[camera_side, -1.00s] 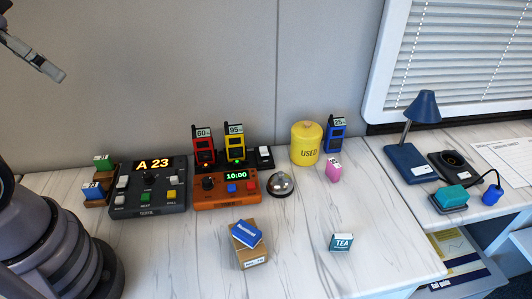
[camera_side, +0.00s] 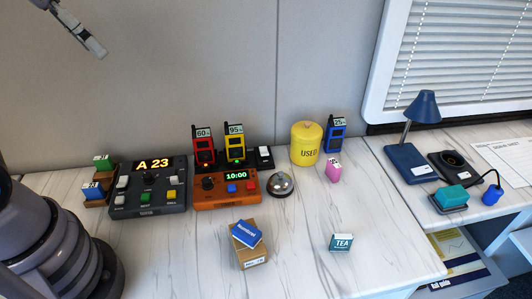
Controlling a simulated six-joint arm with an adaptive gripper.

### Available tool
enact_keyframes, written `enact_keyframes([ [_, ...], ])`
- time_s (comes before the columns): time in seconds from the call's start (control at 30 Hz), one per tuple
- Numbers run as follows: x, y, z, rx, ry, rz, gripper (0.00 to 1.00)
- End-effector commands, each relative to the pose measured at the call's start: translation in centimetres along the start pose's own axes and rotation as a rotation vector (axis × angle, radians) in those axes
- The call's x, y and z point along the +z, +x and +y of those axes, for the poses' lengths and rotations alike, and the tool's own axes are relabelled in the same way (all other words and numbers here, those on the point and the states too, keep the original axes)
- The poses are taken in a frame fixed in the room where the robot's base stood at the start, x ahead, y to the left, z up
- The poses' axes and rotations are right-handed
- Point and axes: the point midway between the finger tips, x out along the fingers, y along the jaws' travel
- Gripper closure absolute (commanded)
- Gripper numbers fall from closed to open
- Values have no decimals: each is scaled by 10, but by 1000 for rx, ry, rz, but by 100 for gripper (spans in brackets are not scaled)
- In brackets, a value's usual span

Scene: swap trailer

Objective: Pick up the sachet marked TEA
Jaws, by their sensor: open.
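The TEA sachet (camera_side: 341,243) is a small teal and white packet. It stands on the right front part of the white marble-look table, with its TEA label facing the camera. My gripper (camera_side: 97,50) is at the upper left, high above the table and far from the sachet. It is open, and nothing shows between its fingers.
A cardboard box (camera_side: 249,250) with a blue packet (camera_side: 246,233) on top stands left of the sachet. Behind are a bell (camera_side: 281,184), a pink item (camera_side: 334,171), a yellow USED canister (camera_side: 306,144) and an orange timer (camera_side: 227,190). The table around the sachet is clear.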

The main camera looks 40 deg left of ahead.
Motion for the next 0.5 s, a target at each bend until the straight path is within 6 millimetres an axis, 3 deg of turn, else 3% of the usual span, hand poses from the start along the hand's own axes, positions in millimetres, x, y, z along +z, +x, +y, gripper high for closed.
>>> enact_keyframes([
  [0.03,-25,12,11,23,55,-29,52],
  [0.1,-57,30,29,52,130,-54,52],
  [0.3,-126,102,103,126,339,-125,52],
  [0.4,-144,149,151,159,444,-159,52],
  [0.5,-149,200,203,190,551,-192,52],
])
